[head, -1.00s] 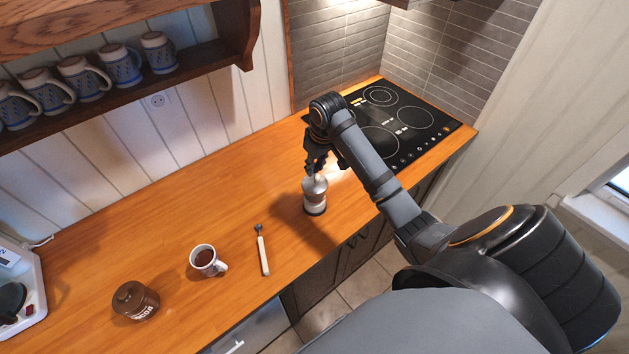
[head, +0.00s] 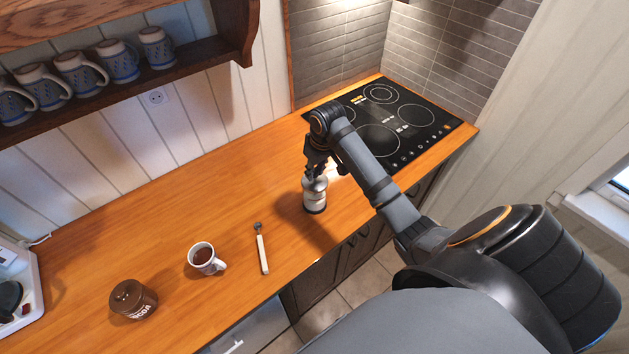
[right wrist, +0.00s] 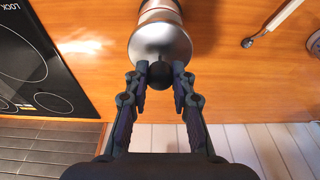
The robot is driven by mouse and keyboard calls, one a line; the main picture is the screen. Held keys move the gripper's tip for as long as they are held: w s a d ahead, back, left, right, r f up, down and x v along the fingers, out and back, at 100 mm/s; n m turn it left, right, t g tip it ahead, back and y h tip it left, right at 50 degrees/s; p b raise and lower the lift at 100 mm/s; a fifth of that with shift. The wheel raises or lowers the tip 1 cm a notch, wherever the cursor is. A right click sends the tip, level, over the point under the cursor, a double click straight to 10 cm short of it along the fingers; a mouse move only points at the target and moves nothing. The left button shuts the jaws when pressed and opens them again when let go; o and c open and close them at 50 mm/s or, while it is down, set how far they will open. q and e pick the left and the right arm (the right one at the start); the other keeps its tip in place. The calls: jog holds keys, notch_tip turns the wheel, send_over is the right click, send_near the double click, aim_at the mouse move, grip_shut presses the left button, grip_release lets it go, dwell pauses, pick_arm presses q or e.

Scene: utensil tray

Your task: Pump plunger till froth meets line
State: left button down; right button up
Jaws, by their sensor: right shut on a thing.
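The milk frother (head: 315,202) stands upright on the wooden counter in the head view. It has a silver lid and a pale, whitish body with a dark base. My right gripper (head: 317,171) is directly above the lid, shut on the dark plunger knob. In the right wrist view, the round knob (right wrist: 160,75) sits between the two fingertips, close over the silver lid (right wrist: 160,45). The body looks whitish through most of its height, but a fill line is too small to make out. My left gripper is not in view.
A black cooktop (head: 400,128) lies behind and right of the frother. The counter's middle is clear.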

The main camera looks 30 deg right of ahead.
jog(key=shift+f, duration=0.45)
jog(key=shift+w+p+v, duration=0.15)
jog(key=shift+p+v, duration=0.3)
jog(key=shift+v, duration=0.25)
jog(key=shift+w+p+v, duration=0.15)
jog(key=shift+p+v, duration=0.25)
jog(key=shift+v, duration=0.3)
jog(key=shift+r, duration=0.3)
jog(key=shift+v, duration=0.85)
jog(key=shift+w, duration=0.15)
